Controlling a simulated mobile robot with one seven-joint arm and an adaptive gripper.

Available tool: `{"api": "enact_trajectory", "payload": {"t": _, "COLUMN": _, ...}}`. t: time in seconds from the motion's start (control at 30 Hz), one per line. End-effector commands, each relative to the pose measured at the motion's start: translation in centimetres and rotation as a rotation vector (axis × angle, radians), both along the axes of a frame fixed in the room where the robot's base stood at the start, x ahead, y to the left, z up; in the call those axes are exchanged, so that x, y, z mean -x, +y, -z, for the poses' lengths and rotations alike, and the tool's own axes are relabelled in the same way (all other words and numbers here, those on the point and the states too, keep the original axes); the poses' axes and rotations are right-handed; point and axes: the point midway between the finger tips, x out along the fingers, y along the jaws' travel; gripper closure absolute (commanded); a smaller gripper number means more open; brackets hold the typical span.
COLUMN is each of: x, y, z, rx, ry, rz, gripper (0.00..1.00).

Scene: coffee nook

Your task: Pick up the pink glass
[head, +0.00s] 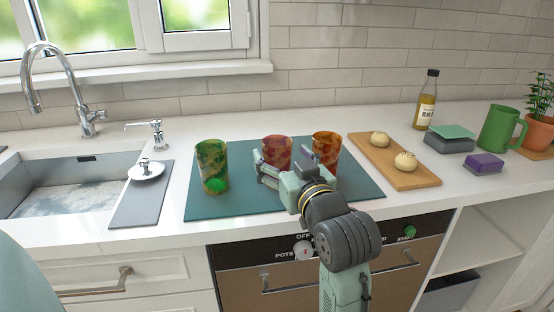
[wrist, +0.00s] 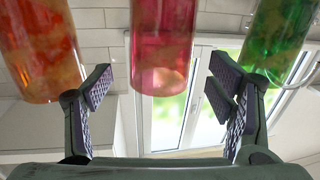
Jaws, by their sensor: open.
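The pink glass (head: 277,146) stands upright on a dark teal mat (head: 235,205), in the middle of a row of three glasses. A green glass (head: 212,165) stands to its left and an orange glass (head: 327,146) to its right. My gripper (head: 286,162) is open in front of the pink glass and hides its lower part in the head view. In the wrist view, the pink glass (wrist: 162,45) appears centred between the spread fingers of my gripper (wrist: 160,90). The orange glass (wrist: 38,50) is by the left finger and the green glass (wrist: 277,40) by the right.
A wooden board (head: 410,177) with two round buns lies right of the mat. Beyond it are a bottle (head: 427,105), a green mug (head: 500,128), stacked boxes and a potted plant. A sink (head: 75,180) and tap are at left. The mat's front left is clear.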

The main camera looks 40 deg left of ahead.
Motion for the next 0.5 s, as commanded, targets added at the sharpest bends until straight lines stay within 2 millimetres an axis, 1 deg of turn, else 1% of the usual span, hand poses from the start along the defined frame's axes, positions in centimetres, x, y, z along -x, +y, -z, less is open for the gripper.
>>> {"api": "enact_trajectory", "payload": {"t": 0.03, "x": -0.3, "y": 0.9, "z": -0.3, "rx": 0.002, "ry": 0.003, "rz": -0.004, "gripper": 0.25}}
{"api": "enact_trajectory", "payload": {"t": 0.2, "x": -1.7, "y": 2.9, "z": -0.3, "rx": 0.001, "ry": 0.003, "rz": -0.003, "gripper": 0.25}}
{"api": "enact_trajectory", "payload": {"t": 0.33, "x": -2.1, "y": 3.5, "z": -0.3, "rx": 0.001, "ry": 0.001, "rz": -0.001, "gripper": 0.25}}
{"api": "enact_trajectory", "payload": {"t": 0.5, "x": -2.1, "y": 3.5, "z": -0.2, "rx": 0.0, "ry": 0.0, "rz": -0.001, "gripper": 0.25}}
